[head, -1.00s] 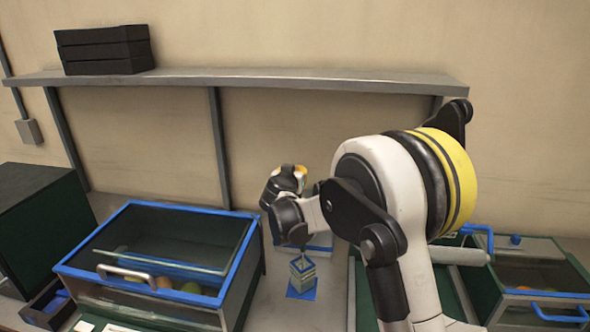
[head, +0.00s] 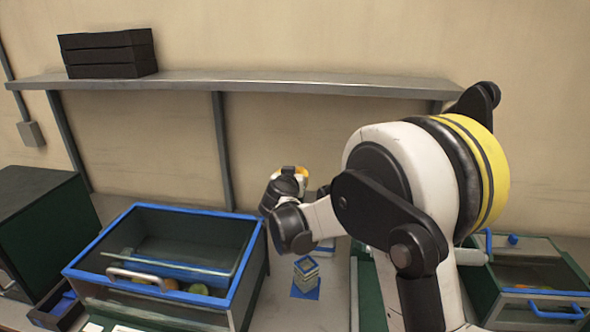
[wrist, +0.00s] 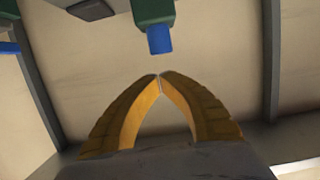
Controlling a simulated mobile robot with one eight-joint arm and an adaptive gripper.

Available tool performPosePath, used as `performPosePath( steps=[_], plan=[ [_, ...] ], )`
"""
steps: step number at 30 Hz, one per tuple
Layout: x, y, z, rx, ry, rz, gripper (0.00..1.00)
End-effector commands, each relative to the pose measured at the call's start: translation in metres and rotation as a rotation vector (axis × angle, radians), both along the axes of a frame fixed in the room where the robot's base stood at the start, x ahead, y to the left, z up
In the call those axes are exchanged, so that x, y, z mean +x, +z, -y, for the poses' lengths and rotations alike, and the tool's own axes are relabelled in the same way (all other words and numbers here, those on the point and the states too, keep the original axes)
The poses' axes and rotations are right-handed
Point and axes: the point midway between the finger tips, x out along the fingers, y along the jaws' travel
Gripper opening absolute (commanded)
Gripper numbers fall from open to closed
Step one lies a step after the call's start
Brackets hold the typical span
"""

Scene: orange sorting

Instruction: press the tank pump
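My gripper (wrist: 159,78) shows in the wrist view with its two yellow fingers meeting at the tips, and nothing shows between them. Just beyond the tips, in the upper middle, is a blue cylindrical knob (wrist: 159,40) on a green body, apart from the fingers in the picture. I cannot tell for sure whether it is the tank pump. In the head view, a blue knob (head: 513,240) stands on the blue-trimmed container (head: 548,252) at the right.
A blue-rimmed glass bin (head: 249,250) holding round fruit stands at left. A small block stack (head: 306,271) sits on a blue mat (head: 306,291) near the middle. A shelf (head: 220,82) with black trays (head: 107,54) runs along the wall. My arm hides part of the right side.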

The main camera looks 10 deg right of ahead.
Motion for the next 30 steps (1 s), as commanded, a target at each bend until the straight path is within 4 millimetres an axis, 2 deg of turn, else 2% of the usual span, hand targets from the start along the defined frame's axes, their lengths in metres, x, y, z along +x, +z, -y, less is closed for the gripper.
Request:
performPosePath(
  steps=[4,10,30],
  plan=[
    [-0.027,0.008,-0.011,-0.001,0.001,0.000,0.00],
    [-0.046,0.012,-0.019,0.000,-0.001,0.000,0.00],
    [-0.049,0.012,-0.020,0.000,-0.001,0.000,0.00]
  ],
)
